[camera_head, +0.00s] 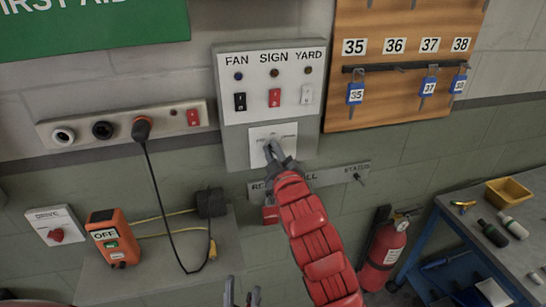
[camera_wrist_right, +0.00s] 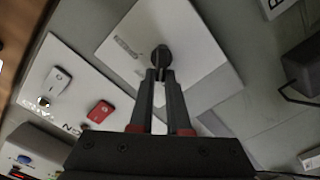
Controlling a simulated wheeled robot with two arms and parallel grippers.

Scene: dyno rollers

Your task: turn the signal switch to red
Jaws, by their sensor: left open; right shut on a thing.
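A white switch plate (camera_head: 285,131) with a small dark rotary knob (camera_wrist_right: 161,55) sits below the FAN, SIGN and YARD panel. I take it for the signal switch; its lettering is too small to read. My right gripper (camera_head: 271,147) reaches up to the plate and is shut on the knob. In the right wrist view its fingertips (camera_wrist_right: 160,73) close around the knob's near part. The knob's pointing direction cannot be told. My left gripper (camera_head: 241,297) is open and empty at the bottom edge of the head view, well below the plate.
The panel (camera_head: 268,58) above carries rocker switches. A key board (camera_head: 400,105) hangs to the right. A socket strip (camera_head: 80,128) and a white plate with a red knob (camera_head: 55,234) are at left. A fire extinguisher (camera_head: 385,250) stands near a blue workbench (camera_head: 425,245).

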